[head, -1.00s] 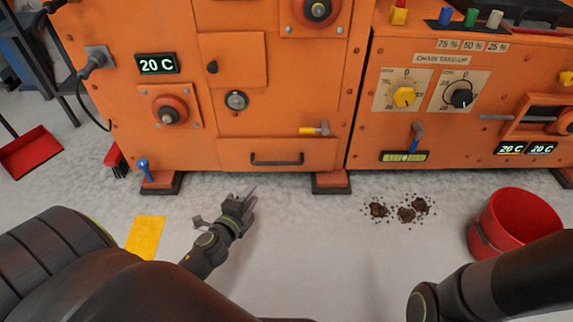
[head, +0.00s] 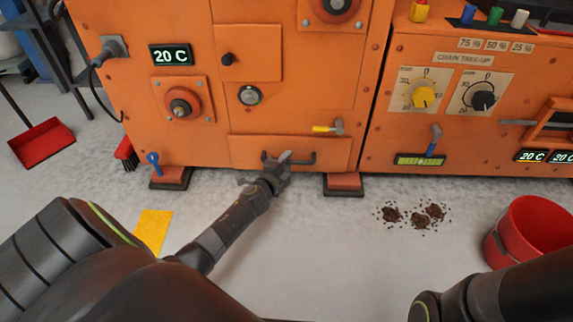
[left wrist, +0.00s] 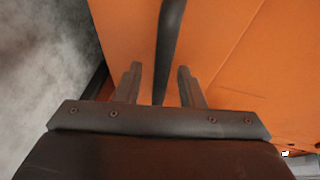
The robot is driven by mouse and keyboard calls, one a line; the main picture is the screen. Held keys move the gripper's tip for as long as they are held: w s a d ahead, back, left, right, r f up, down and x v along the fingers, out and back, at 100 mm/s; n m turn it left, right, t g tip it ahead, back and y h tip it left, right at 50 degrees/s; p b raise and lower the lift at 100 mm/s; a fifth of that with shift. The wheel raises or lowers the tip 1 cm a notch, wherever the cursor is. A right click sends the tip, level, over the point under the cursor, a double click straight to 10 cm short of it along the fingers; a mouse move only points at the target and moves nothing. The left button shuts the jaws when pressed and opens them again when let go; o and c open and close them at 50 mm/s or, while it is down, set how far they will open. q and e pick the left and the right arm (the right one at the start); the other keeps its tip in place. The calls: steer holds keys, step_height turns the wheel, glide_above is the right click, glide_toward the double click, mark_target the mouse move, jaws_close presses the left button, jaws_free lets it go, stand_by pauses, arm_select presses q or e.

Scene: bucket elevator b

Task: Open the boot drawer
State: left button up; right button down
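The boot drawer (head: 322,150) is an orange panel low on the orange machine, and its front looks flush with the machine. Its black bar handle (head: 300,158) runs level across the front. My left gripper (head: 280,165) is at the left part of the handle. In the left wrist view the handle (left wrist: 170,45) runs between the two fingers of my left gripper (left wrist: 158,80), with gaps on both sides, so the gripper is open around it. My right gripper is out of view; only part of my right arm shows at lower right.
A yellow-handled lever (head: 330,128) sits just above the drawer. Machine feet (head: 345,182) stand on either side below it. Brown spilled clumps (head: 415,215) and a red bucket (head: 530,230) are on the floor to the right.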

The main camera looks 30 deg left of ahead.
arm_select(q)
steer(key=shift+w+a, duration=0.1)
steer(key=shift+w, duration=0.3)
jaws_close()
